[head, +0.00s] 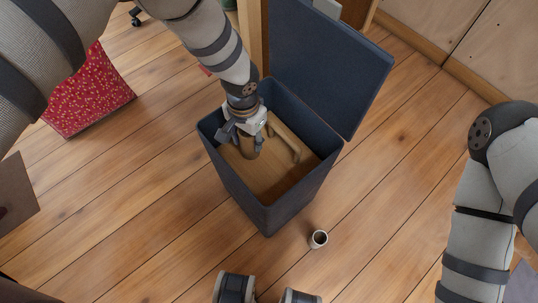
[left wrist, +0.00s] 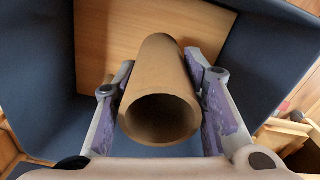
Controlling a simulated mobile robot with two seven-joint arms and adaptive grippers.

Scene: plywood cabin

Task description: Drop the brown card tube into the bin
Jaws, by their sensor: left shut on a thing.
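The brown card tube (head: 250,149) is held by my left gripper (head: 247,134), inside the opening of the dark blue bin (head: 245,189). The tube also shows in the left wrist view (left wrist: 160,65), between the two fingers, with its open end toward the camera. My left gripper's fingers (left wrist: 161,100) are closed on its sides. The bin's blue walls surround the tube, and a wood-coloured bottom shows below it. I cannot tell whether the tube touches the bottom. My right arm is at the right of the head view; its gripper is out of frame.
The bin's lid (head: 327,66) stands open behind it. A tan bar-like piece (head: 284,138) shows inside the bin. A small cup (head: 318,239) with dark contents stands on the floor in front. A red patterned object (head: 89,97) is at the left. Plank floor around is mostly clear.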

